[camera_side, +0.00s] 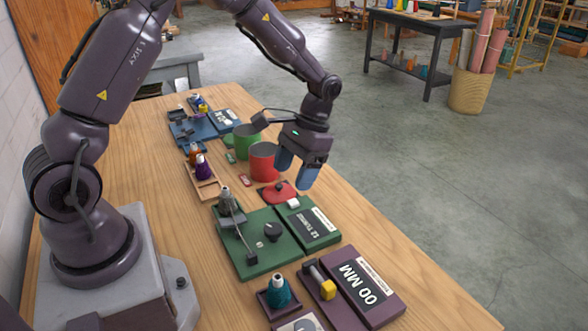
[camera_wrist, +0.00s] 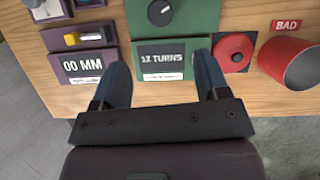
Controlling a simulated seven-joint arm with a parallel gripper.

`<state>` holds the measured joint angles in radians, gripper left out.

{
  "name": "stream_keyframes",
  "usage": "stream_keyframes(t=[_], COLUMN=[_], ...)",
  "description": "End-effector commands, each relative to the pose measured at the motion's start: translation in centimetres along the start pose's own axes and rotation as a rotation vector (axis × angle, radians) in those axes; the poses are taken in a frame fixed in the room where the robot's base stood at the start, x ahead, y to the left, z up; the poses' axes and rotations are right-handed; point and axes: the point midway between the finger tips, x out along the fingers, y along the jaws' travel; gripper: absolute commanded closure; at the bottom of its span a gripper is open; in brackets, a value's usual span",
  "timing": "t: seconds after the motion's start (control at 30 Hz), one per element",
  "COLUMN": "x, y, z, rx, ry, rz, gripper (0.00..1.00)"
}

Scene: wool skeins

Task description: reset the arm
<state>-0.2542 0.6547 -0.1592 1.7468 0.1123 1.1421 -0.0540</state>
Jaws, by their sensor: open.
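My gripper (camera_side: 296,172) hangs from my bent arm above the right part of the table, with its blue fingers pointing down. The fingers are apart and nothing shows between them. In the wrist view my gripper (camera_wrist: 160,78) has its fingertips on either side of the "12 TURNS" display (camera_wrist: 167,57) of the green unit (camera_side: 245,251). In the side view the fingers appear above the red button plate (camera_side: 270,193) and in front of the red bin (camera_side: 263,165). No contact with anything is visible.
A purple unit with a "00 MM" display (camera_side: 366,288) and a yellow-handled slider (camera_side: 327,289) is at the near end. A green bin (camera_side: 246,142) and a blue unit (camera_side: 198,130) are farther back. Cones, one purple (camera_side: 203,169), one teal (camera_side: 279,291), stand in holders. The table's right edge is bare.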

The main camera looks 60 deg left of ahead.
Motion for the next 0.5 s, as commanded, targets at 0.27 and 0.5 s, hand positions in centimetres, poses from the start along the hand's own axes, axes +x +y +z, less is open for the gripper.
stream_keyframes(t=[0.27,0.5], x=[0.0,-0.9], y=[0.0,0.3], z=[-0.2,3.4], rx=[0.003,0.005], ry=[0.009,0.071], rz=[0.002,-0.002], gripper=[0.32,0.32])
